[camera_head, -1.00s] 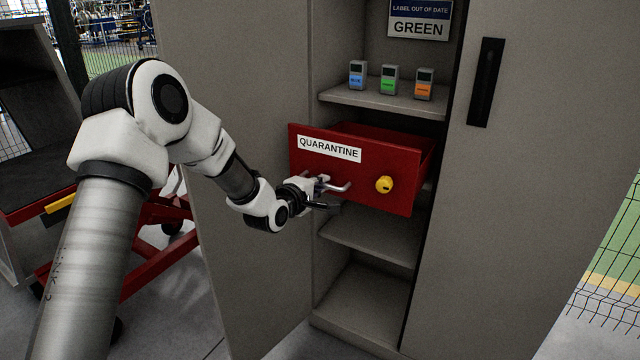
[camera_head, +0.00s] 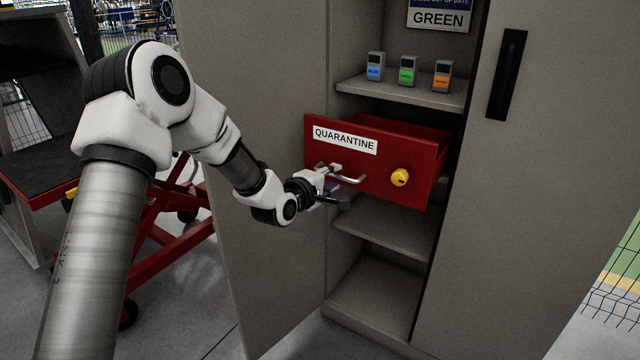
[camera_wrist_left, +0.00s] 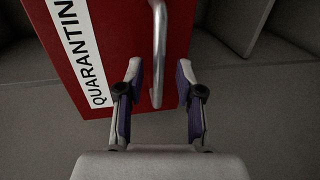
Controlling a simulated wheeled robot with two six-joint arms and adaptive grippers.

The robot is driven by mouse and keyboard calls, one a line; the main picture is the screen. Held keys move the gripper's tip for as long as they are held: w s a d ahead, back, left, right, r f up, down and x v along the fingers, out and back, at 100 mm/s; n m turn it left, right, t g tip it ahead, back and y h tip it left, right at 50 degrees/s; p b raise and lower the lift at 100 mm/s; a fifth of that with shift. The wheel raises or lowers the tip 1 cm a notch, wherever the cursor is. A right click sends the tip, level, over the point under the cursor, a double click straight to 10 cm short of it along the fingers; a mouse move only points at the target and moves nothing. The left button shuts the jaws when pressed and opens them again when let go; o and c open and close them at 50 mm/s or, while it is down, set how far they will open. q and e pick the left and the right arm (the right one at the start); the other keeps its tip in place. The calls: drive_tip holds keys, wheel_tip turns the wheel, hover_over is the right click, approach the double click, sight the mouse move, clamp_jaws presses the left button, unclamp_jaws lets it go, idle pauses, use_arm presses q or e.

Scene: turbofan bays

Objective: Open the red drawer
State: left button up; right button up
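The red drawer (camera_head: 384,160) carries a "QUARANTINE" label and a yellow knob (camera_head: 400,177). It stands pulled out of the grey cabinet, its inside showing behind the front panel. Its metal bar handle (camera_head: 347,179) is on the lower left of the front. My left gripper (camera_head: 338,185) is at this handle. In the left wrist view the gripper (camera_wrist_left: 160,85) has its two fingers spread apart, with the handle (camera_wrist_left: 159,50) reaching between them near the left finger. A gap shows between the handle and the right finger. My right gripper is in neither view.
The open cabinet door (camera_head: 258,180) stands left of the drawer, close to my left arm. Several small devices, one of them green (camera_head: 407,72), stand on the shelf above. The closed door (camera_head: 545,200) is at right. A red cart (camera_head: 165,225) is at left.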

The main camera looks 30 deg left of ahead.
use_arm(q)
drive_tip(key=s+r, duration=0.2)
drive_tip(key=s, duration=0.7)
drive_tip(key=shift+s+a, duration=0.15)
drive_tip(key=shift+s, duration=0.25)
drive_tip(key=s+d+f+m+g, duration=0.25)
drive_tip(key=s+f, duration=0.25)
drive_tip(key=f, duration=0.5)
drive_tip(key=s+d+f+m+g, duration=0.1)
drive_tip(key=s+d+f+g, duration=0.35)
drive_tip(key=f, duration=0.55)
drive_tip(key=s+d+f+m+g, duration=0.2)
drive_tip(key=s+f, duration=0.3)
drive_tip(key=f, duration=0.6)
drive_tip(key=s+d+f+m+g, duration=0.1)
drive_tip(key=s+f+m+g, duration=0.25)
drive_tip(key=s+m, duration=0.45)
drive_tip(key=s+d+f+m+g, duration=0.1)
drive_tip(key=s+f+m+g, duration=0.25)
drive_tip(key=s, duration=0.85)
wheel_tip(320, 180, up, 16)
drive_tip(key=p, duration=1.6)
drive_tip(key=shift+w+d+y, duration=0.15)
drive_tip(key=shift+y, duration=0.15)
